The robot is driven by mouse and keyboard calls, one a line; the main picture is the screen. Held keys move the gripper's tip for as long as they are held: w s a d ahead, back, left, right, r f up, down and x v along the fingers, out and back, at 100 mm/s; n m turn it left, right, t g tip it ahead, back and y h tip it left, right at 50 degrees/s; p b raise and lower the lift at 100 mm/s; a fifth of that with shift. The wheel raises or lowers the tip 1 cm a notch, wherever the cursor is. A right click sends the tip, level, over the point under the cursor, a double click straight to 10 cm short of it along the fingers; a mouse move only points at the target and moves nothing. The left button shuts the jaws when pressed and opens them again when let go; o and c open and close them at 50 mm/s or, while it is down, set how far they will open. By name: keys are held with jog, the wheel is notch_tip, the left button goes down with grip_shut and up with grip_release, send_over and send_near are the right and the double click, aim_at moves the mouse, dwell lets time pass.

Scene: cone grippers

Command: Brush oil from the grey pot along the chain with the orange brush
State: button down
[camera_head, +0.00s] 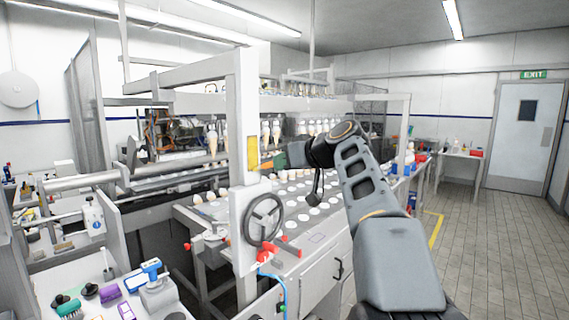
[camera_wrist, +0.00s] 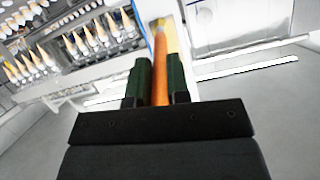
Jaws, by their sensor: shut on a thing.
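In the wrist view my gripper (camera_wrist: 159,78) has its two dark green fingers shut on the orange handle of the brush (camera_wrist: 160,45). The handle points away from the wrist, towards a white post with a yellow patch; its far end and bristles cannot be made out. In the head view my arm rises from the lower right and bends left above the white machine top. I cannot pick out the grey pot or the chain for certain in either view.
A white machine post with a yellow plate (camera_head: 252,154) stands left of my arm, with a handwheel (camera_head: 263,220) below. Rows of cones (camera_head: 212,138) hang behind. A cluttered bench with a blue-and-white tool (camera_head: 144,275) is at lower left. The tiled floor at right is open.

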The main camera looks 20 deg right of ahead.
jog(key=shift+s+d+b, duration=0.4)
jog(key=shift+s, duration=0.5)
jog(key=shift+s+d+b, duration=0.4)
jog(key=shift+s, duration=0.5)
jog(key=shift+s+d+b, duration=0.4)
jog(key=shift+s, duration=0.5)
jog(key=shift+s+d, duration=0.1)
jog(key=shift+s+d+b, duration=0.25)
jog(key=shift+s+d, duration=0.05)
jog(key=shift+s, duration=0.35)
jog(key=shift+s+d+b, duration=0.25)
jog(key=shift+s, duration=0.35)
